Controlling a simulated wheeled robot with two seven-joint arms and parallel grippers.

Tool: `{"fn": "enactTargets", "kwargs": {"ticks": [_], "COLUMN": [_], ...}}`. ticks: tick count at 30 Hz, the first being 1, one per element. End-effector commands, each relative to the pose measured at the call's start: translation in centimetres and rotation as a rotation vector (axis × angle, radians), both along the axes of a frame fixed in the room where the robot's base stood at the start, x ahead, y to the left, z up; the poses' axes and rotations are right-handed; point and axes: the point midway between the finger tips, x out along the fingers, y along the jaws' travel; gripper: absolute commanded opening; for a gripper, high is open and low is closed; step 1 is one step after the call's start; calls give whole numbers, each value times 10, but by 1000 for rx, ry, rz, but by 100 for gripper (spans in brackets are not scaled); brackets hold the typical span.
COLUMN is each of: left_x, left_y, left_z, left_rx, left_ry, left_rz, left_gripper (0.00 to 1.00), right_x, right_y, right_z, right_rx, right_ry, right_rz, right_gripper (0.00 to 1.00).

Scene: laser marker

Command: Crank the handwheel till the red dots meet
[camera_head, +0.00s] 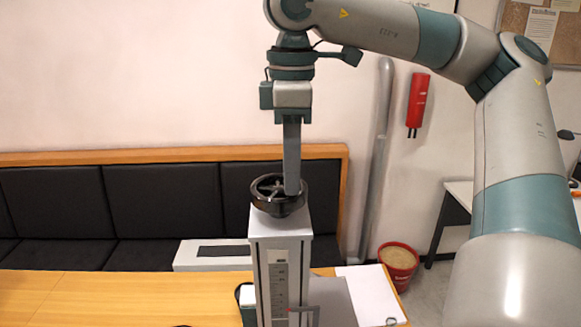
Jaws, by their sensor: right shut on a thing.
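The black handwheel (267,205) lies flat on top of the grey column (281,229) of the laser marker, which stands on the wooden table. My right gripper (291,188) reaches straight down from above and is shut at the right side of the wheel, on what seems to be its crank handle. The fingers hide the handle. A scale (279,285) runs down the column's front. My left gripper is not in view.
A wooden table (130,297) fills the lower left, clear there. A white box (212,262) with a dark slot stands behind the column. White paper (371,293) lies to its right. A black padded bench (64,207) lines the wall. A red bucket (399,262) stands on the floor.

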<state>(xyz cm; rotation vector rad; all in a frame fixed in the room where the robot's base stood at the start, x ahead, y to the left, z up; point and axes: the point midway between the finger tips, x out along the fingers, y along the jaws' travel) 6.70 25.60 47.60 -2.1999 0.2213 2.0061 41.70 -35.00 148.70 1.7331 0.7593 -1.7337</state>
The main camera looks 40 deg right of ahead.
Motion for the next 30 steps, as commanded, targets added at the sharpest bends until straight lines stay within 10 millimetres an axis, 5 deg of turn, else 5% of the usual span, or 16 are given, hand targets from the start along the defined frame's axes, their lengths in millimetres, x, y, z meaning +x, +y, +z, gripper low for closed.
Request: {"fn": "enactTargets", "kwargs": {"ticks": [12, 13, 15, 30], "left_x": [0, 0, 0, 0], "left_y": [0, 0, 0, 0], "left_z": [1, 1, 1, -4], "left_rx": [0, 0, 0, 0], "left_ry": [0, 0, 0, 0], "left_rz": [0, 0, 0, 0], "left_gripper": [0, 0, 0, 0], "right_x": [0, 0, 0, 1], "right_y": [0, 0, 0, 0], "right_z": [1, 1, 1, 8], "right_rx": [-1, -1, -1, 0], "right_ry": [-4, -4, -2, -1], "right_rz": [6, 6, 6, 6], "right_gripper": [0, 19, 34, 34]}}
